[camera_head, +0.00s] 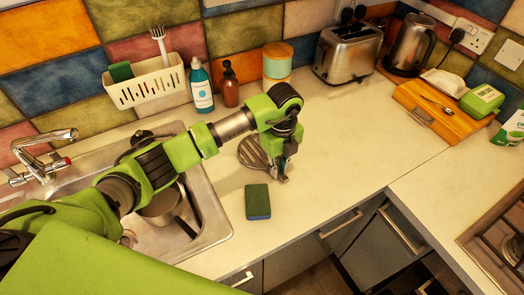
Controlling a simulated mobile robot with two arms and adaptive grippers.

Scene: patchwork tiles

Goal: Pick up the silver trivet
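The silver trivet (252,153) is a round slatted metal piece on the cream worktop, right of the sink. My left gripper (282,174) points down at the trivet's right edge, and its fingers overlap that edge in the picture. The wrist and fingers hide part of the trivet's right side. I cannot tell whether the fingers are closed on it or whether it is lifted off the worktop. My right gripper is not in view.
A green and blue sponge (258,201) lies just in front of the trivet. Soap bottles (201,88), a canister (277,66) and a toaster (348,53) stand behind. The sink (209,205) is at left. Worktop (350,135) to the right is clear.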

